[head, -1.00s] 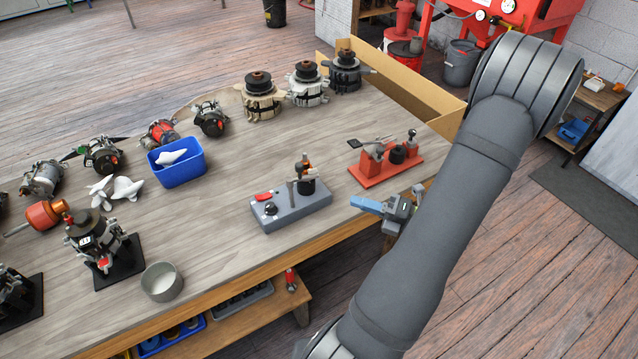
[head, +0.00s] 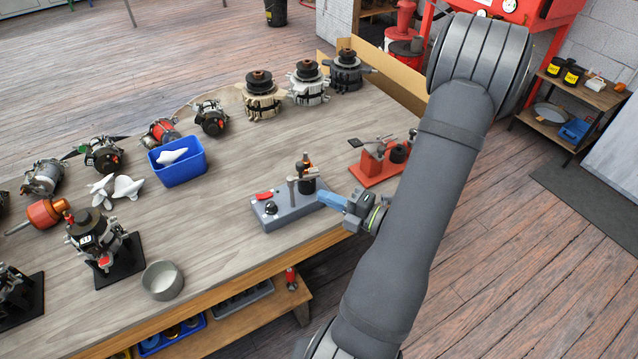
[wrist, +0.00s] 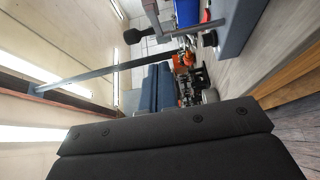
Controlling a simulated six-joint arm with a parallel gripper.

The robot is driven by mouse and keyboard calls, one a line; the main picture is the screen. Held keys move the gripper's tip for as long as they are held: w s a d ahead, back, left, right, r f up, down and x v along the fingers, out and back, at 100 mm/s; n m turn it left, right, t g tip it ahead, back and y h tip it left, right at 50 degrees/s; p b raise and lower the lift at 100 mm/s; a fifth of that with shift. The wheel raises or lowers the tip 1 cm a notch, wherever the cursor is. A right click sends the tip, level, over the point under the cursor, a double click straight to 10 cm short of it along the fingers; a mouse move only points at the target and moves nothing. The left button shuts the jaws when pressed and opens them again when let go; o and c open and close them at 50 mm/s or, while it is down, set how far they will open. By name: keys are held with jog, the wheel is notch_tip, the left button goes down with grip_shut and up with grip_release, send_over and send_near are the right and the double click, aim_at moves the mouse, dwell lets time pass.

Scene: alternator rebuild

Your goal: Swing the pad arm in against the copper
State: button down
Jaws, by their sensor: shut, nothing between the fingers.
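The grey fixture base (head: 284,214) sits near the table's front edge, with a red switch and a black knob. On its right end stands a black cylinder with a copper-coloured top (head: 307,167). A thin upright grey post with a short pale crossbar, apparently the pad arm (head: 292,189), stands at the cylinder's left. My gripper (head: 322,196) has its blue fingers shut and empty, just right of the base at low height; I cannot tell whether they touch it. The shut fingers (wrist: 157,68) also show in the wrist view, with part of the grey base (wrist: 242,25) at upper right.
A red fixture (head: 375,172) stands behind my gripper, close to my arm. A blue bin (head: 180,173), a grey bowl (head: 162,281) and several alternators lie to the left and back. The tabletop between the bin and grey base is clear.

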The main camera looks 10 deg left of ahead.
jog(key=shift+w+a, duration=1.65)
jog(key=shift+w, duration=0.3)
jog(key=shift+w+n+g, duration=0.55)
jog(key=shift+n+g, duration=0.15)
jog(key=shift+g, duration=0.4)
jog(key=shift+w+a, duration=0.15)
jog(key=shift+w, duration=0.3)
send_near(312, 176)
jog(key=d, duration=0.2)
jog(key=s+d, duration=0.1)
jog(key=d, duration=0.2)
jog(key=shift+s+f, duration=0.15)
jog(key=shift+f, duration=0.05)
